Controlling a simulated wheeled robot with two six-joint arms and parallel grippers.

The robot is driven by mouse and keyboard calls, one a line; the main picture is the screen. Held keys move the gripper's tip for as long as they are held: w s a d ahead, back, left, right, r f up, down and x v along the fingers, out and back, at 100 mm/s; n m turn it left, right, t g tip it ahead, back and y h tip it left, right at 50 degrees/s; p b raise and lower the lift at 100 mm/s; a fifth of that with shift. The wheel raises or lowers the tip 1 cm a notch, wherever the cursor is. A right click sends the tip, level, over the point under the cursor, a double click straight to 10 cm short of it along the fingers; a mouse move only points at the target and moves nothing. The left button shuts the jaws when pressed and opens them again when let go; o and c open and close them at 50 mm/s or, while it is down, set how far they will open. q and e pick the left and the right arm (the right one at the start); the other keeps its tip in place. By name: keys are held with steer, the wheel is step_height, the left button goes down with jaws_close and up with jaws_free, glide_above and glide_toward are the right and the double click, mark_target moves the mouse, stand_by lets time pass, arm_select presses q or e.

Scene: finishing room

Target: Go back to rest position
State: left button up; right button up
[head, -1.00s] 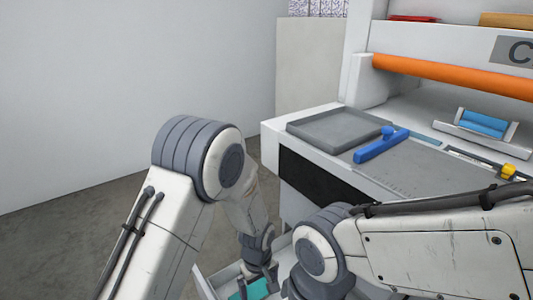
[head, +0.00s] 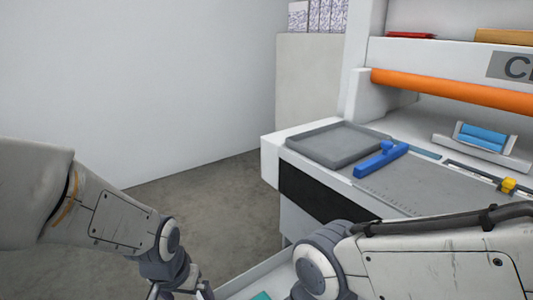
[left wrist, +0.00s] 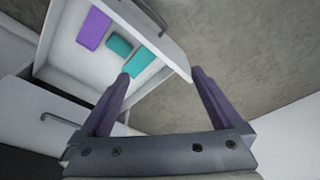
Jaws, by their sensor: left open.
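My left gripper (head: 182,294) is low at the bottom edge of the head view, left of the open drawer. In the left wrist view its two dark fingers (left wrist: 160,78) are spread apart with nothing between them. My right arm comes in from the right in the head view, and its gripper is out of the picture.
The open white drawer (left wrist: 66,66) holds a purple block (left wrist: 94,28) and two teal blocks (left wrist: 119,46) (left wrist: 139,63). Above it, the workbench carries a grey tray (head: 335,145) and a blue-handled tool (head: 380,160). Bare floor (head: 215,205) lies left of the bench.

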arm_select(q)
steer(key=s+d+r+m+g, duration=0.1)
steer(key=s+d+r+m, duration=0.2)
steer(key=s+d, duration=0.3)
steer(key=s+d+r+m+g, duration=0.1)
steer(key=s+d+r+m, duration=0.15)
steer(key=s+d, duration=0.3)
step_height(320, 180, up, 24)
steer(key=s+p, duration=0.1)
steer(key=p, duration=2.3)
steer(key=shift+a+m+h, duration=0.2)
steer(key=shift+m+h, duration=0.15)
steer(key=shift+h, duration=0.05)
